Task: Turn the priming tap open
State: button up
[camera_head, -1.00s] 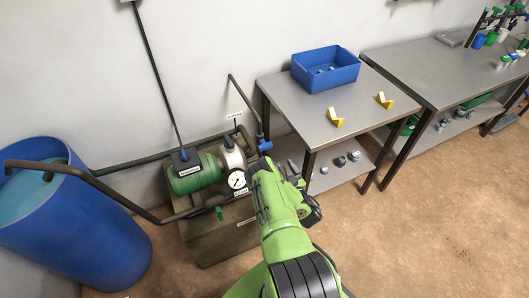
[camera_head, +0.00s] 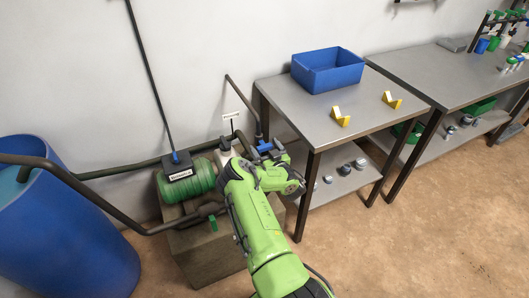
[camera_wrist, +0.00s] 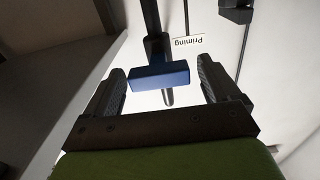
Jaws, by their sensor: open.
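The priming tap is a blue T-shaped handle (camera_head: 268,147) on a dark pipe beside the pump, just left of the steel table. In the head view my green arm reaches to the tap and hides the fingers and the pressure gauge.
The green pump (camera_head: 187,181) sits on a block, with a blue barrel (camera_head: 62,235) to the left. The steel table (camera_head: 300,118) stands close on the right, holding a blue bin (camera_head: 328,75) and yellow brackets (camera_head: 341,117). Pipes run along the wall.

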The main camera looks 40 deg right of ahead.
jog(key=shift+w+d, duration=0.1)
jog(key=shift+w, duration=0.3)
jog(key=c, duration=1)
jog(key=shift+o, duration=0.2)
